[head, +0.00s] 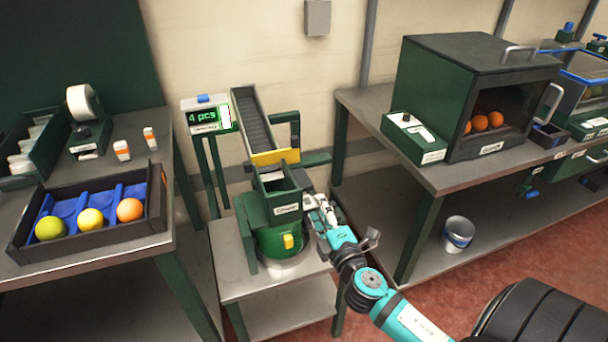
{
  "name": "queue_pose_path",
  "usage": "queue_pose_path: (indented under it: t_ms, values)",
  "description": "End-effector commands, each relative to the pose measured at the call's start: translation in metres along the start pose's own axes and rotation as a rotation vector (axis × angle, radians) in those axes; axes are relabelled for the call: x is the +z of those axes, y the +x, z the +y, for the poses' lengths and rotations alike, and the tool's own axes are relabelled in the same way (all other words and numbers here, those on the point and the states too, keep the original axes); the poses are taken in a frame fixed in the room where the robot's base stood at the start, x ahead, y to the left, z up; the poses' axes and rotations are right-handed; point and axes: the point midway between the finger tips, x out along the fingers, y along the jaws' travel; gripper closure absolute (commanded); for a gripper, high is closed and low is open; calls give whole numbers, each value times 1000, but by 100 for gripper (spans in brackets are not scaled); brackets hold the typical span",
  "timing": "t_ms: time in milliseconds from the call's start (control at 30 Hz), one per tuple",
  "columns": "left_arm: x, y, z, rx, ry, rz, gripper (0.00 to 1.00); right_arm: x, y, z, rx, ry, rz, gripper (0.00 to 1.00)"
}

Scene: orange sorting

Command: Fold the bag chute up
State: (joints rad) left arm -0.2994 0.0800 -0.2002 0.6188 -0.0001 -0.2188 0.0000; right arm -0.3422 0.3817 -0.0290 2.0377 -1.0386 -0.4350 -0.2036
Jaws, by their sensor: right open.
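A green counting machine stands on a small metal stand (229,268) in the middle. A short dark green chute (280,188) with a white label sits on its front, below the yellow lip (276,157) of a dark sloping channel (252,118). I take this short piece for the bag chute; its label is too small to read. Below it is a round green base (275,238) with a yellow part (288,241). My right gripper (321,211) is open, close to the chute's right side; I cannot tell whether it touches. My left gripper is out of view.
A display (207,116) reads "4 pcs". A left bench holds a dark tray (95,252) with a green, a yellow and an orange fruit. A right bench (372,103) holds a green box (470,60) with oranges inside. A bucket (458,233) stands on its lower shelf.

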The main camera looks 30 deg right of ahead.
Motion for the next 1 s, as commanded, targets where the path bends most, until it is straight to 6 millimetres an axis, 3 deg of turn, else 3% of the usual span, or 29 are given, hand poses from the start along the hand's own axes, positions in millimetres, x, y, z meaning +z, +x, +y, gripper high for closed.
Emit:
queue_pose_path:
  t_ms: [300, 500, 700, 1000]
  values:
    - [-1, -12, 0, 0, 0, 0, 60, 1, 72, 3, 2, 1, -2, 60]
    - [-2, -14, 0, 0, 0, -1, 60, 1, 104, 1, 1, 2, -2, 60]
    - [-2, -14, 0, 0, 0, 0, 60, 1, 119, 1, 0, 2, -2, 60]
    - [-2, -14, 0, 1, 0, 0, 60, 1, 121, 0, -1, 2, -2, 60]
